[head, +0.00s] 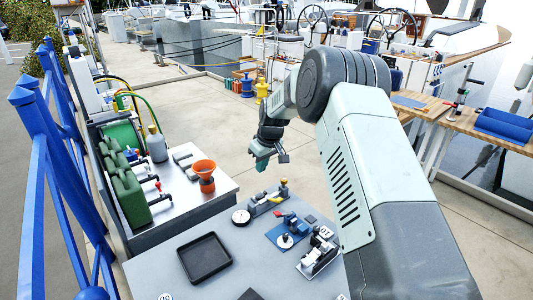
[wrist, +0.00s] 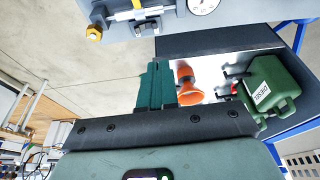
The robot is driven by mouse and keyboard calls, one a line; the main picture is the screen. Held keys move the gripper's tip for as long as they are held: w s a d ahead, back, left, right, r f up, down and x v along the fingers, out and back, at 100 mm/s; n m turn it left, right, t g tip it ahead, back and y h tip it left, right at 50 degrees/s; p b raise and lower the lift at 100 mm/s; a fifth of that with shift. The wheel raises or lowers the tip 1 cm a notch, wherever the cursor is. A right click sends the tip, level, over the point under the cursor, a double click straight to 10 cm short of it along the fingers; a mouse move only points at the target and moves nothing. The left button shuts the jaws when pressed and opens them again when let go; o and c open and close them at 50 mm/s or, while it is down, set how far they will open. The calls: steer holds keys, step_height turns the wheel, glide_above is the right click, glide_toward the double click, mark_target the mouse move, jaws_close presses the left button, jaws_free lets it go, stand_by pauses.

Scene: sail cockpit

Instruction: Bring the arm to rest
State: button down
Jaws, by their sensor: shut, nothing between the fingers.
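My gripper (head: 260,165) is raised in the air above the far edge of the grey worktable (head: 160,268). In the wrist view its two green fingers (wrist: 155,88) are together, with nothing between them. My arm reaches in from the right side of the head view and bends down to the gripper. The gripper touches nothing that I can see.
The worktable holds a black tray (head: 205,258), a round gauge (head: 241,217), a blue pad (head: 289,234) with small parts, and a metal fitting (head: 320,253). An orange funnel (head: 204,170) and green cans (head: 130,198) stand on the left side bench. Open floor lies beyond.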

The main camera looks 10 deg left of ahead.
steer(key=s+d+r+m+t+h, duration=0.1)
steer(key=s+d+r, duration=0.4)
steer(key=r, duration=0.4)
steer(key=s+d+r+m, duration=0.2)
steer(key=s+d+r, duration=0.1)
steer(key=s+r, duration=0.5)
steer(key=s+d+r+m+t+h, duration=0.1)
steer(key=s+d+r, duration=0.3)
steer(key=r, duration=0.5)
steer(key=s+d+m, duration=0.2)
steer(key=s+d, duration=0.2)
steer(key=s, duration=0.9)
steer(key=s+d+r+m+t, duration=0.1)
steer(key=s+d+m, duration=0.2)
steer(key=s, duration=1)
steer(key=shift+d+r, duration=0.3)
steer(key=shift+d, duration=0.4)
steer(key=c, duration=1.8)
jaws_free()
